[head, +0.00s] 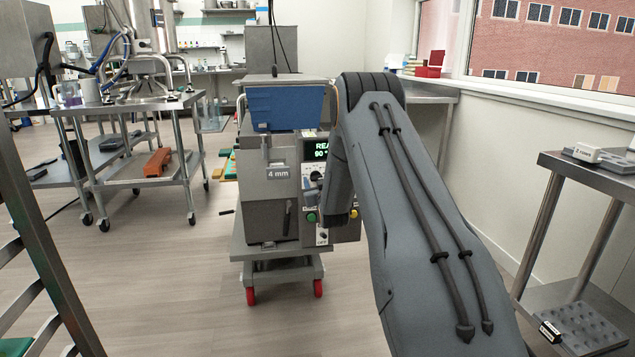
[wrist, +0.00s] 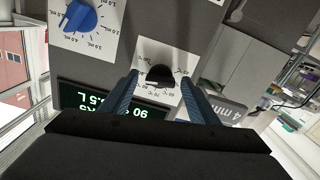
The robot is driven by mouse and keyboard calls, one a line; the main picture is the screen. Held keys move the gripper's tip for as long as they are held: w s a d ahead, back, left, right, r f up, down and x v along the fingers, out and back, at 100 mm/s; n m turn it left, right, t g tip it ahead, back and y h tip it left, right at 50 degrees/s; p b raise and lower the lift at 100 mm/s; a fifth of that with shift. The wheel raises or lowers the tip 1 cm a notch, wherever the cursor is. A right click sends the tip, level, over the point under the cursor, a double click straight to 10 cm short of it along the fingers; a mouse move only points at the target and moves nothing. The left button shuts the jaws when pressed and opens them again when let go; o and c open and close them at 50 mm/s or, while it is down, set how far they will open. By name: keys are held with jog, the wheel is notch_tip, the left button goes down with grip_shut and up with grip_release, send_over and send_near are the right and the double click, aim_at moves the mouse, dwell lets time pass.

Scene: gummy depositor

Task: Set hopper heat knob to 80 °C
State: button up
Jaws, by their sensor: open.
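The hopper heat knob (wrist: 160,75) is a small black knob on a white dial plate marked in °C, in the middle of the wrist view, which shows the panel upside down. In the head view it shows small on the depositor (head: 316,176), partly hidden by my arm. My gripper (wrist: 160,84) is open, with one blue finger on each side of the knob. I cannot tell how close the tips are to the panel. The knob's exact setting is too small to read. The green display (wrist: 115,108) shows 90 °, and also shows in the head view (head: 316,149).
A blue knob (wrist: 78,16) on a mL dial sits beside the heat dial. A "4 mm" label (wrist: 225,107) is on the other side.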

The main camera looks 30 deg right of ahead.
jog(key=c, duration=1.1)
jog(key=shift+o, duration=0.3)
jog(key=shift+n, duration=0.4)
jog(key=n, duration=0.3)
jog(key=shift+n, duration=2)
jog(key=o, duration=1)
jog(key=shift+o, duration=0.2)
